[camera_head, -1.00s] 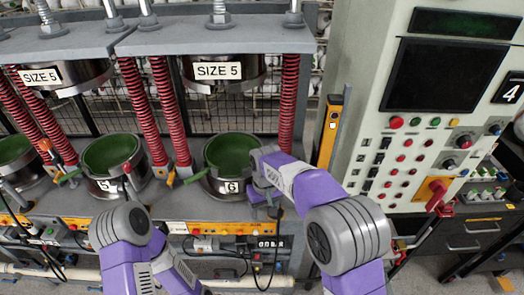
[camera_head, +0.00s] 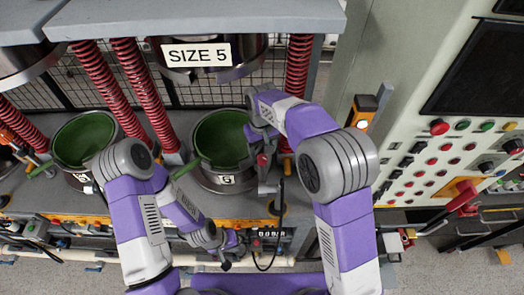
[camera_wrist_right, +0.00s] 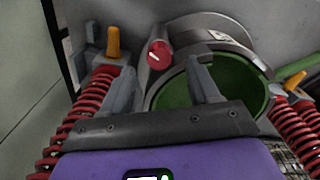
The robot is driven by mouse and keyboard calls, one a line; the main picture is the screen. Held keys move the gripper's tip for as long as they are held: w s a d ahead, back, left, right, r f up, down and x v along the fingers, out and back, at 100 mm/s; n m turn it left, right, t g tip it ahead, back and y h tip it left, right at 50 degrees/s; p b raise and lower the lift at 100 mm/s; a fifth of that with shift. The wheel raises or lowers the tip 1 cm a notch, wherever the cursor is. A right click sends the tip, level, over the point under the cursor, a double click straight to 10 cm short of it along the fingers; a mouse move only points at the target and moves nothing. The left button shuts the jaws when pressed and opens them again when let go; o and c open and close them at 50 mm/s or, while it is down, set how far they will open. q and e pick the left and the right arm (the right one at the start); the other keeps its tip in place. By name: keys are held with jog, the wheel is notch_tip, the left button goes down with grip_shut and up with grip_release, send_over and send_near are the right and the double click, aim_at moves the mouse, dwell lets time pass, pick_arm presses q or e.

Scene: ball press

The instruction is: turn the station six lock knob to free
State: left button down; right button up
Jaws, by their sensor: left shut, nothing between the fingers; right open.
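The station six pot (camera_head: 226,180) is round and dark with a green inside. A red knob (camera_head: 262,160) with a pale mark sits just right of it, partly hidden by my right arm. In the right wrist view the red knob (camera_wrist_right: 158,53) shows between and just beyond the fingertips of my open right gripper (camera_wrist_right: 165,75). I cannot tell whether either finger touches it. The green-lined pot (camera_wrist_right: 225,80) is close behind the right-hand finger there. My left gripper (camera_head: 224,262) is shut and empty, low in front of the bench edge.
Red springs (camera_head: 298,75) stand beside the pot under a SIZE 5 plate (camera_head: 196,54). A second green pot (camera_head: 85,145) is at left. A control cabinet (camera_head: 440,150) is at right. A yellow-orange upright piece (camera_wrist_right: 112,42) stands left of the knob in the wrist view.

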aim_at(262, 157)
jog(key=f, duration=0.3)
jog(key=shift+w, duration=0.25)
jog(key=shift+f, duration=0.75)
jog(key=c, duration=1)
jog(key=shift+c, duration=0.2)
jog(key=shift+n, duration=0.4)
jog(key=shift+r+n, duration=0.1)
jog(key=shift+n, duration=2.4)
